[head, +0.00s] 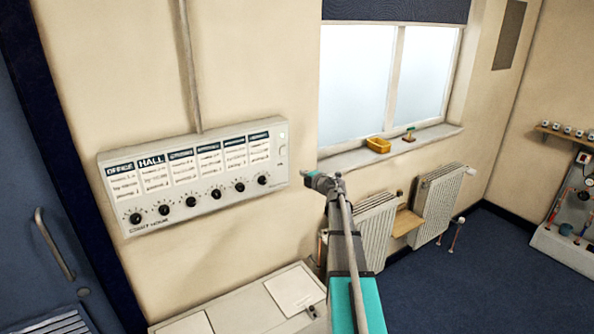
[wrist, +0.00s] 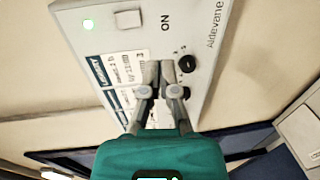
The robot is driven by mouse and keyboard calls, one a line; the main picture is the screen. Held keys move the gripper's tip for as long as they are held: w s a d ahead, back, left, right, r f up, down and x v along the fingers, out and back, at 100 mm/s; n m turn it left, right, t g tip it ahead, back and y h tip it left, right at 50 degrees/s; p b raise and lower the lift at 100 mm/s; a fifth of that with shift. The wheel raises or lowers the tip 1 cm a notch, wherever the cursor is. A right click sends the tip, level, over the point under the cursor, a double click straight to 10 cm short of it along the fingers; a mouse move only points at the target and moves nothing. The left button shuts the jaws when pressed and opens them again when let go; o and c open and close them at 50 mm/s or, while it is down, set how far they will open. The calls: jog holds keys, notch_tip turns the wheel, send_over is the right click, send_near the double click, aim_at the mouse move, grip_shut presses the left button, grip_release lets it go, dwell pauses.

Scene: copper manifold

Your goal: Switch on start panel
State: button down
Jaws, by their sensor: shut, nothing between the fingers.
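The start panel (head: 225,205) is a white box on the wall at the left of the head view, with several label cards and a row of black knobs. Its right end also fills the upper part of the wrist view (wrist: 225,20). In the head view my gripper (head: 308,178) is just right of the panel.
A conduit (head: 188,65) rises above the panel. A white cabinet (head: 240,310) stands below it. A windowsill (head: 390,148) holding a yellow tray (head: 378,145) and radiators (head: 440,205) are to the right. A blue door (head: 45,180) is at left; the blue floor (head: 480,280) is open at right.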

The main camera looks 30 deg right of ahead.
jog(key=shift+s, duration=0.65)
jog(key=shift+a, duration=0.1)
jog(key=s+a+f+m+g+b, duration=0.2)
jog(key=s+a+f+m+g, duration=0.3)
jog(key=s+a, duration=0.4)
jog(key=s+a+f+m+g+b, duration=0.2)
jog(key=s+a+f+m+g, duration=0.4)
jog(key=s+a+f, duration=0.4)
jog(key=s+a+f+m+g+b, duration=0.2)
jog(key=s+a+f+m+g, duration=0.3)
jog(key=a, duration=1.3)
jog(key=s+f+m, duration=0.2)
jog(key=s+f, duration=0.1)
jog(key=s, duration=0.1)
jog(key=shift+s+g+h+b, duration=0.3)
jog(key=shift+s+b, duration=0.05)
jog(key=shift+b, duration=0.05)
